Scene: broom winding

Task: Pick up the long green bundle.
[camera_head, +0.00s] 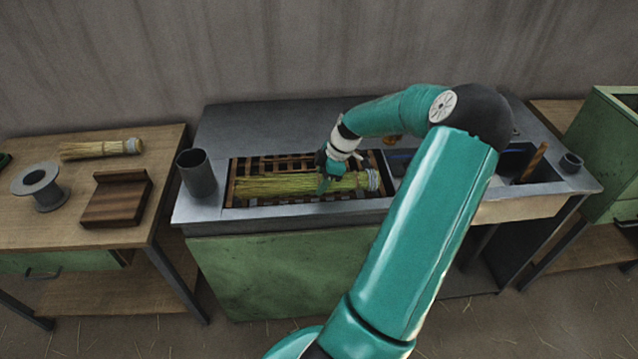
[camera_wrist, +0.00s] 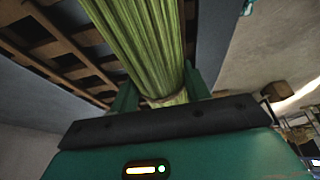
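The long green bundle (camera_head: 285,184) lies lengthwise over the slatted rack in the metal bench, its pale bound end (camera_head: 373,180) to the right. My gripper (camera_head: 325,182) is down at the bundle, right of its middle, reaching from above. In the wrist view, the green stalks (camera_wrist: 140,40) run between my two fingers (camera_wrist: 163,98), one on each side and close against them. A thin tie band around the stalks shows near the fingers. The fingertips are partly hidden. In the head view, the bundle is low at the rack; I cannot tell whether it touches the slats.
A grey cup (camera_head: 196,173) stands left of the rack. The left wooden table (camera_head: 85,218) holds a shorter yellowish bundle (camera_head: 101,149), a metal spool (camera_head: 41,186) and a dark wooden block (camera_head: 117,199).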

